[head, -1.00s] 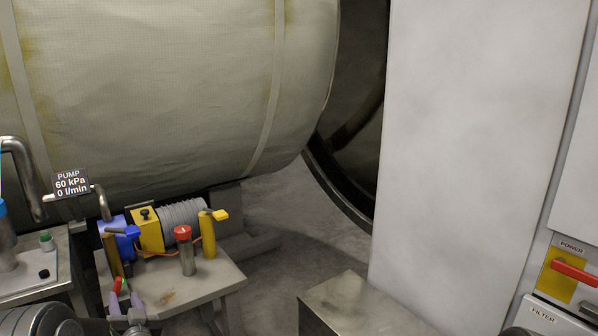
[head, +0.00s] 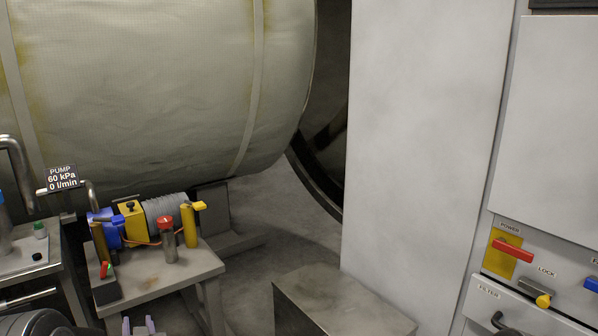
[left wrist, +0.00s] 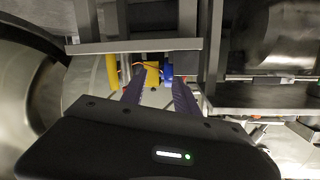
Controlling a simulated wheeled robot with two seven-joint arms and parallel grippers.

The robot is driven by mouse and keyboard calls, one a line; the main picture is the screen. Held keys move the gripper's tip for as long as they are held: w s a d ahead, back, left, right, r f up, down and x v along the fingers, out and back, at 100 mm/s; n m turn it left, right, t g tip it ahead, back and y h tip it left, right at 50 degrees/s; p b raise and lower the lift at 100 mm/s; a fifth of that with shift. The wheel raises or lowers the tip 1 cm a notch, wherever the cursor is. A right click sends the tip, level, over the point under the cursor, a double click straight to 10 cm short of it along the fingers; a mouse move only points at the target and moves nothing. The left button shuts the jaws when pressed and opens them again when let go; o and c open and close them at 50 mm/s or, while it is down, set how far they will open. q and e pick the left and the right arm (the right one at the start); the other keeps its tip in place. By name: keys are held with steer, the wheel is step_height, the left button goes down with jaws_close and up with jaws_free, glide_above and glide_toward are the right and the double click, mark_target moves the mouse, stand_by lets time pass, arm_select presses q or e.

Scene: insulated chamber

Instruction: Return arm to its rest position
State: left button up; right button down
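My left gripper (head: 138,326) shows at the bottom edge of the head view as two purple fingertips, just in front of the pump table (head: 165,277). It also shows in the left wrist view (left wrist: 156,90), with the two fingers apart and nothing held between them. Beyond the fingertips there are the blue and yellow parts of the pump (head: 132,225). The gripper is clear of the pump and of the table top. The rest of my left arm is mostly hidden below the head view. My right gripper is in neither view.
A metal bench (head: 340,298) stands at the bottom centre. A pale panel (head: 425,150) rises behind it. A cabinet with a red POWER handle (head: 512,250) is at the right. A big padded tank (head: 150,90) fills the upper left. Bare floor lies between table and bench.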

arm_select(q)
steer(key=s+d+f+g+h, duration=0.3)
steer(key=s+d+f+h, duration=0.15)
steer(key=d+f, duration=0.4)
steer(key=s+d+f+g+h, duration=0.25)
steer(key=s+d+f, duration=0.25)
steer(key=d+f, duration=0.4)
steer(key=s+d+f+g+h, duration=0.25)
steer(key=s+d+f, duration=0.2)
steer(key=s, duration=0.45)
steer(key=s+d+f+m+g+h, duration=0.1)
steer(key=s+d+f+g, duration=0.25)
steer(key=s+d, duration=0.4)
steer(key=s+d+f+g+h, duration=0.2)
steer(key=s+d+f, duration=0.15)
steer(key=s, duration=0.65)
step_height(320, 180, up, 20)
steer(key=w+p, duration=0.1)
steer(key=p, duration=1.9)
steer(key=shift+a+f+t, duration=0.25)
steer(key=shift+a+t, duration=0.1)
steer(key=shift+w+y, duration=0.1)
steer(key=shift+y, duration=0.15)
